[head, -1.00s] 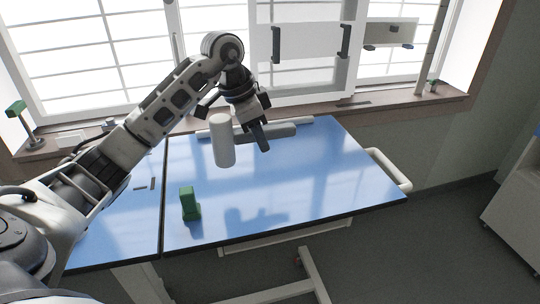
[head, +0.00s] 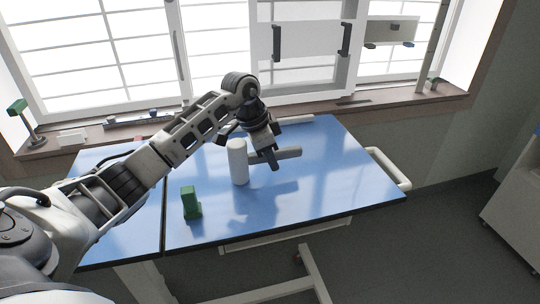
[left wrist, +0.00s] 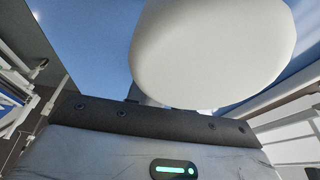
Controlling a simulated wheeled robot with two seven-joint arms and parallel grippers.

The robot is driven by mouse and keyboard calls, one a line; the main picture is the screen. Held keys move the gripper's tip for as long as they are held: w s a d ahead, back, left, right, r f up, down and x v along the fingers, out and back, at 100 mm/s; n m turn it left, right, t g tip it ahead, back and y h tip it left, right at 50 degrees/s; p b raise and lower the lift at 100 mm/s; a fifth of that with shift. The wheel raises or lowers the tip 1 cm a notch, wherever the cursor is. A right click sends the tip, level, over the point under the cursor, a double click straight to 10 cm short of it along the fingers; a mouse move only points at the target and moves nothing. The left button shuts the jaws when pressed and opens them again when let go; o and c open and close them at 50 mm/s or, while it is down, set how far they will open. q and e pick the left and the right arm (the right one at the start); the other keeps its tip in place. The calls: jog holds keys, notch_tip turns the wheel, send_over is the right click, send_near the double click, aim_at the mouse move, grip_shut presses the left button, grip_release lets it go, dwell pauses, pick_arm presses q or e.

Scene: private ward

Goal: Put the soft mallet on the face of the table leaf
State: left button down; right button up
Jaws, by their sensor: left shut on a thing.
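The soft mallet has a thick white cylindrical head (head: 238,162) and a grey handle (head: 289,152). My left gripper (head: 271,160) is shut on the handle, to the right of the head. The head stands upright over the blue table leaf (head: 340,185), low above its face or touching it; I cannot tell which. In the left wrist view the white head (left wrist: 215,50) fills the upper middle, with blue surface behind it. My right gripper is not in view.
A green block-shaped object (head: 190,204) stands on the blue top near the seam. Another blue panel (head: 110,225) lies left of the seam. A white rail (head: 402,175) is at the right edge. The window sill (head: 365,108) runs behind. The right part of the top is clear.

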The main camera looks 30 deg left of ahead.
aim_at(254, 154)
pick_arm(q)
jog(key=c, duration=1.2)
grip_release()
jog(key=v, duration=1.2)
jog(key=shift+r, duration=0.1)
